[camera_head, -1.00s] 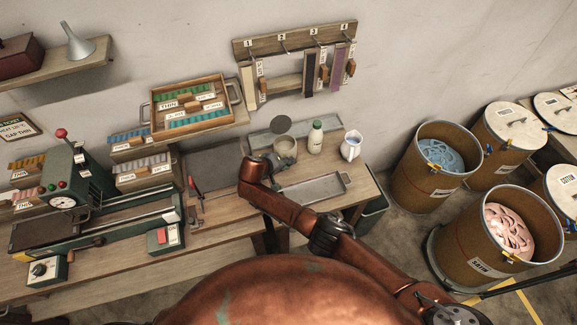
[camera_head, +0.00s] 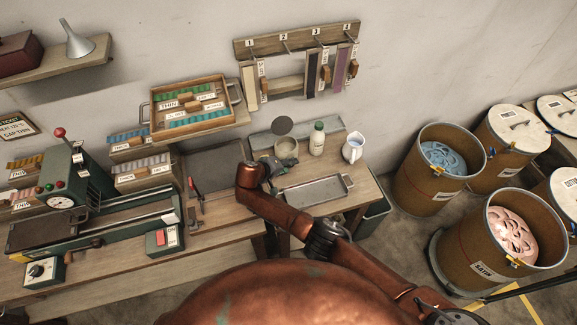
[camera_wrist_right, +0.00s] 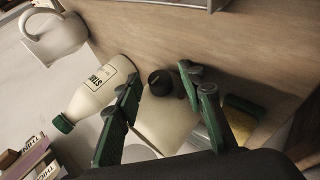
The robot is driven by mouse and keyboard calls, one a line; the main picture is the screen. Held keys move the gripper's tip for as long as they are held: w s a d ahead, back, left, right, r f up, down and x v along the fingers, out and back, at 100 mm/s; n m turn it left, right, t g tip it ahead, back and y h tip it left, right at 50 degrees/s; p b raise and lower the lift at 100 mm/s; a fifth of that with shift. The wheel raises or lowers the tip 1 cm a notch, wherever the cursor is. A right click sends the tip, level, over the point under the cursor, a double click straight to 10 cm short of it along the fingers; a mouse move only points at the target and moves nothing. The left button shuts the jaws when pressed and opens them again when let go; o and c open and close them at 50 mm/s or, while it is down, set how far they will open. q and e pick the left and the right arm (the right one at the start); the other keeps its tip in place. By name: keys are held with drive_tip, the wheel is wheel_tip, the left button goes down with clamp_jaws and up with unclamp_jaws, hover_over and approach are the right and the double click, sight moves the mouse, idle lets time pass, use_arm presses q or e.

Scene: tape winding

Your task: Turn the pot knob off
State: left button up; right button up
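A small cream pot (camera_head: 286,147) stands at the back of the right-hand bench, with a dark round disc (camera_head: 282,126) behind it. My right gripper (camera_head: 279,166) is just in front of the pot, low over the bench. In the right wrist view, my right gripper (camera_wrist_right: 160,77) is open, its green fingers apart. A short dark round knob (camera_wrist_right: 159,82) shows between the fingertips, against the pale pot (camera_wrist_right: 166,122). I cannot tell whether either finger touches it. The knob's setting cannot be read. My left gripper is not in view.
A cream bottle with a green cap (camera_head: 317,138) and a white jug (camera_head: 352,148) stand right of the pot. A metal tray (camera_head: 346,182) lies in front. A green machine (camera_head: 75,186) and a dial box (camera_head: 45,271) are at left. Drums stand at right.

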drive_tip(key=v, duration=1.2)
idle(0.4)
drive_tip(key=shift+a, duration=0.1)
